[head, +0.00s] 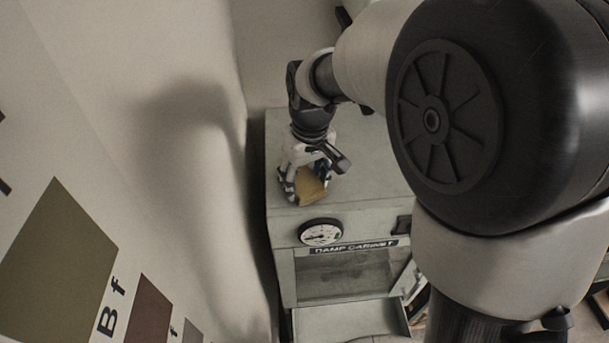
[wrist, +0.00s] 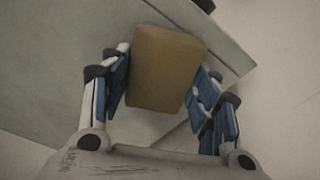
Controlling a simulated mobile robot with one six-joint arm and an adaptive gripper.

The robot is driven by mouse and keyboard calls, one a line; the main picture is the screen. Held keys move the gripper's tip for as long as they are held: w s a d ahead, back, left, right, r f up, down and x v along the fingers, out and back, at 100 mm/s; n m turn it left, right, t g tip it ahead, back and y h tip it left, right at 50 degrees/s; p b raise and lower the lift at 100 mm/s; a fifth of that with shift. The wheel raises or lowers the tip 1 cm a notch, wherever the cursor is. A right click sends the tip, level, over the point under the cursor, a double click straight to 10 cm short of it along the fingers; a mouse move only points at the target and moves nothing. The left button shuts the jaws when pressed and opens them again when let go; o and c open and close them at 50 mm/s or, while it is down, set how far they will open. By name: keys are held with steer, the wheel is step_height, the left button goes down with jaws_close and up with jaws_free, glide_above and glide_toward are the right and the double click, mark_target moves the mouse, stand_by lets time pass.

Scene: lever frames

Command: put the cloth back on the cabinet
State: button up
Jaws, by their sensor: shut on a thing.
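The cloth (head: 311,186) is a small yellow-brown piece. It also shows in the wrist view (wrist: 165,70) as a flat rectangle between the fingers. My gripper (head: 304,191) points down over the top of the grey-green cabinet (head: 355,195), near its front left part, and is shut on the cloth. In the wrist view the blue-padded fingers (wrist: 165,95) stand on both sides of the cloth, with the pale cabinet top (wrist: 70,60) behind it. I cannot tell whether the cloth touches the cabinet top.
The cabinet front has a round dial (head: 320,232), a "DAMP CABINET" label (head: 353,247) and an open compartment (head: 345,275). A drawer or flap (head: 345,320) sticks out below it. A wall (head: 180,200) stands close on the left. The cabinet top around the cloth looks clear.

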mark_target(308, 186)
steer(key=o, duration=1.6)
step_height(308, 186, up, 12)
steer(key=s, duration=0.1)
steer(key=s+d+f+m+t, duration=0.1)
steer(key=s+d, duration=0.3)
steer(key=s, duration=0.7)
steer(key=s+d+f+m+t, duration=0.2)
steer(key=s+d, duration=0.3)
steer(key=s, duration=0.5)
steer(key=shift+s+d+m+h, duration=0.3)
steer(key=shift+s+m, duration=0.05)
steer(key=shift+m, duration=0.45)
steer(key=shift+f, duration=0.1)
